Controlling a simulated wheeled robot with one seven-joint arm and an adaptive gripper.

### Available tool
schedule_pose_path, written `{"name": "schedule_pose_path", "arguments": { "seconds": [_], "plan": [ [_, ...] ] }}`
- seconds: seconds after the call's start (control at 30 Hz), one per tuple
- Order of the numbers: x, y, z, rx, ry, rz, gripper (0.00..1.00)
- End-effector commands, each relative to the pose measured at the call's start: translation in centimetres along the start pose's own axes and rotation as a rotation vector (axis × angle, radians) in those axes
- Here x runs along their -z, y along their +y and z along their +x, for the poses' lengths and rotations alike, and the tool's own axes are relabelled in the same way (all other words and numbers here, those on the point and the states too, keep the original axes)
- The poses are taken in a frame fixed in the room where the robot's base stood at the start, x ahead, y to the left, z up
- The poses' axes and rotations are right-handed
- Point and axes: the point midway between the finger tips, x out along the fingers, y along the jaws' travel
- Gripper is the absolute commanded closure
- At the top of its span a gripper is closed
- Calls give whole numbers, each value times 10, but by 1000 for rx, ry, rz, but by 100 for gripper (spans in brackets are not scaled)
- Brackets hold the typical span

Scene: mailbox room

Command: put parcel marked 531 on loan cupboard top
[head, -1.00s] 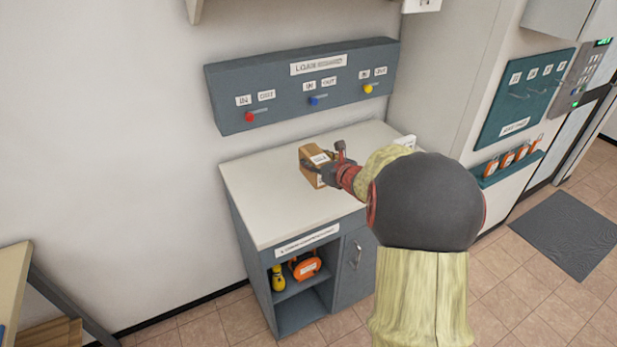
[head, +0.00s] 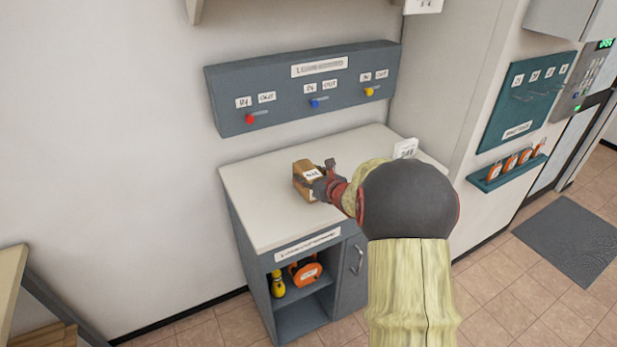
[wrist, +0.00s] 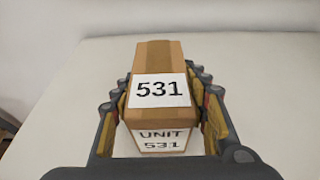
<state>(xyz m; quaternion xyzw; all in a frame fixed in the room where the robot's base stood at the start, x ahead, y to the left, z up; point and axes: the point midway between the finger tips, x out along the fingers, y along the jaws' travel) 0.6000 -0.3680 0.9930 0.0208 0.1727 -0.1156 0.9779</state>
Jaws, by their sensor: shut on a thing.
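The parcel (head: 304,181) is a small brown box, and in the wrist view its labels read 531 and UNIT 531 (wrist: 160,90). My gripper (head: 322,184) is shut on it, with a finger on each side of the box in the wrist view (wrist: 162,112). The parcel is over the pale top of the loan cupboard (head: 268,212), near the middle of that top. I cannot tell whether its underside touches the surface. The cupboard is grey, with an open shelf and a door.
A white numbered card (head: 405,148) stands at the cupboard top's right. A grey panel (head: 305,88) with red, blue and yellow levers hangs behind. The shelf holds a yellow item (head: 277,284) and an orange item (head: 306,274). The top's left part is clear.

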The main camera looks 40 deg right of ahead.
Motion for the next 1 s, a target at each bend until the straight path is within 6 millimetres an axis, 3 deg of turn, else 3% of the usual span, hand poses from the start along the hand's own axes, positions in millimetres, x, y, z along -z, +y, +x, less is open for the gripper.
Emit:
{"name": "schedule_pose_path", "arguments": {
  "seconds": [0.1,0.13,0.4,0.87,1.0],
  "plan": [
    [2,0,1,0,-2,-1,91],
    [3,0,1,0,1,0,54],
    [2,0,1,0,0,0,39],
    [-2,0,-1,0,1,0,37],
    [-3,-1,-23,2,-1,0,37]
  ]
}}
